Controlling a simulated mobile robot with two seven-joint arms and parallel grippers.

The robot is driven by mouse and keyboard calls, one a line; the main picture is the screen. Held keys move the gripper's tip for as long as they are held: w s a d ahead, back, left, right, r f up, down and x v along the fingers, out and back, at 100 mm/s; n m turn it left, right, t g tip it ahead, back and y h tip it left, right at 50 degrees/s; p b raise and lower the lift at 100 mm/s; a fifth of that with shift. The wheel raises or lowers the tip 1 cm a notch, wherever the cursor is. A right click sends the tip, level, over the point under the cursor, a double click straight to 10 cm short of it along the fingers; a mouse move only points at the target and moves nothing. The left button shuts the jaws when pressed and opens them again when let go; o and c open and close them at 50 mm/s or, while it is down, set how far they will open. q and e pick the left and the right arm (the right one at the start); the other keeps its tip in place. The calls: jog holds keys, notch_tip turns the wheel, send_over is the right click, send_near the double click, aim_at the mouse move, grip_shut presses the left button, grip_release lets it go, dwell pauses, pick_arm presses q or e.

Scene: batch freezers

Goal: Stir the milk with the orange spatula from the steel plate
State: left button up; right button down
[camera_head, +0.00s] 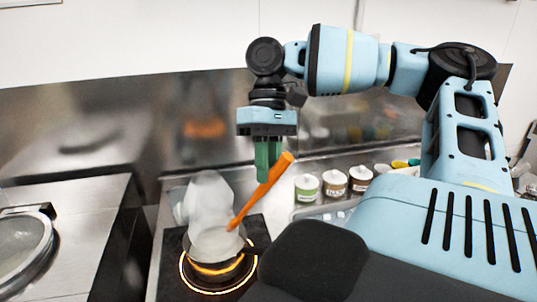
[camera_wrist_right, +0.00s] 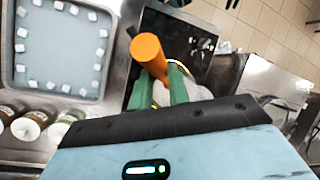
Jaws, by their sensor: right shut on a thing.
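My right gripper (camera_head: 268,172), with green fingers, is shut on the orange spatula (camera_head: 278,168) near its upper end. The spatula slants down to the left, and its lower end is in the pot (camera_head: 217,262) at the pale milk (camera_head: 213,243); the tip is hidden. The pot stands on a glowing burner (camera_head: 185,275), with white steam above it. In the right wrist view the orange handle (camera_wrist_right: 148,50) stands up between the green fingers (camera_wrist_right: 158,92). The steel plate cannot be made out for sure. My left gripper is out of view.
Several lidded jars (camera_head: 333,182) stand to the right of the burner. A tray with white cubes (camera_wrist_right: 68,93) shows in the right wrist view. A steel counter (camera_head: 75,230) with a round lidded opening (camera_head: 22,245) lies at left. A metal backsplash (camera_head: 100,130) closes off the rear.

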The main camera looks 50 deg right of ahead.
notch_tip(320, 180, up, 4)
jog(key=shift+f, duration=0.1)
dwell(0.4)
dwell(0.8)
